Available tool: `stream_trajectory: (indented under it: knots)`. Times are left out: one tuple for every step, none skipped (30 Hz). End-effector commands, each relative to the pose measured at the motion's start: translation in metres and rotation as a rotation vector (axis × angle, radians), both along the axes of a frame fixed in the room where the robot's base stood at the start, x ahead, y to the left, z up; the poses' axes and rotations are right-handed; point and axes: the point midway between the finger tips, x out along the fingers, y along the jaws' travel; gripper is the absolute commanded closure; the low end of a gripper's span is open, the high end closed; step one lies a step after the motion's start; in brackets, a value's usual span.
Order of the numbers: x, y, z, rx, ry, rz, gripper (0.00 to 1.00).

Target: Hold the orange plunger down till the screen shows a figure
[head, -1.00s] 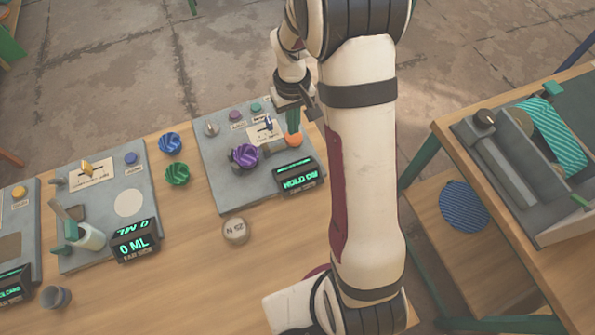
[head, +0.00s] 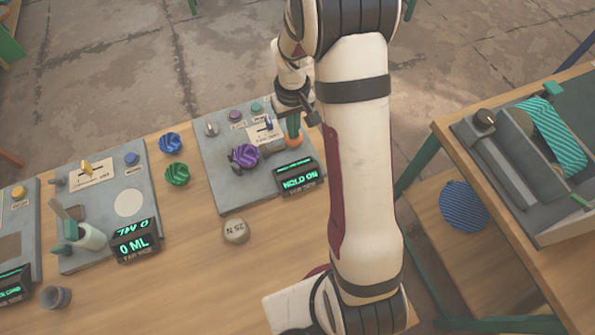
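The orange plunger (head: 293,142) is at the right side of the grey press board (head: 222,190), partly hidden by my fingers. My gripper (head: 293,133) points down with its green fingers together, and their tips appear to be on the plunger's top. The contact itself is too small to see clearly. The black screen (head: 299,178) just in front of the plunger shows green letters that read like "HOLD ON", with no figure.
A purple ribbed knob (head: 245,156) is on the same board, left of the plunger. Blue (head: 171,144) and green (head: 177,174) ribbed pieces lie to its left. A round weight (head: 236,231) stands in front. Another board's screen (head: 135,246) reads 0 ML.

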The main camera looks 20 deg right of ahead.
Motion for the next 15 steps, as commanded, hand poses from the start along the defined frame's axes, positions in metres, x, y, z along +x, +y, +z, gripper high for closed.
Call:
stream_trajectory:
  knots:
    - [-0.0002, 0.0001, -0.0012, 0.0, 0.001, 0.0, 1.0]
    - [-0.0001, 0.0, -0.001, 0.0, 0.0, 0.0, 1.0]
    - [-0.0002, 0.0001, -0.0012, 0.0, 0.0, 0.0, 1.0]
    - [-0.0002, 0.0001, -0.0017, 0.0, 0.001, 0.0, 1.0]
    - [-0.0003, 0.0001, -0.0023, 0.0, 0.001, 0.0, 1.0]
    - [-0.0003, 0.0002, -0.0031, 0.0, 0.001, 0.0, 1.0]
    - [-0.0003, 0.0002, -0.0036, 0.0, 0.001, 0.0, 1.0]
    - [-0.0003, 0.0002, -0.0038, 0.0, 0.001, 0.0, 1.0]
    - [-0.0002, 0.0002, -0.0038, 0.0, 0.001, -0.001, 1.0]
    - [-0.0002, 0.0002, -0.0037, 0.0, 0.001, -0.001, 1.0]
    - [-0.0002, 0.0002, -0.0037, 0.0, 0.001, -0.001, 1.0]
    - [-0.0002, 0.0002, -0.0037, 0.0, 0.001, -0.001, 1.0]
    - [-0.0002, 0.0002, -0.0037, 0.0, 0.001, -0.001, 1.0]
    - [-0.0002, 0.0002, -0.0038, 0.0, 0.001, -0.001, 1.0]
    - [-0.0003, 0.0002, -0.0043, 0.0, 0.001, -0.001, 1.0]
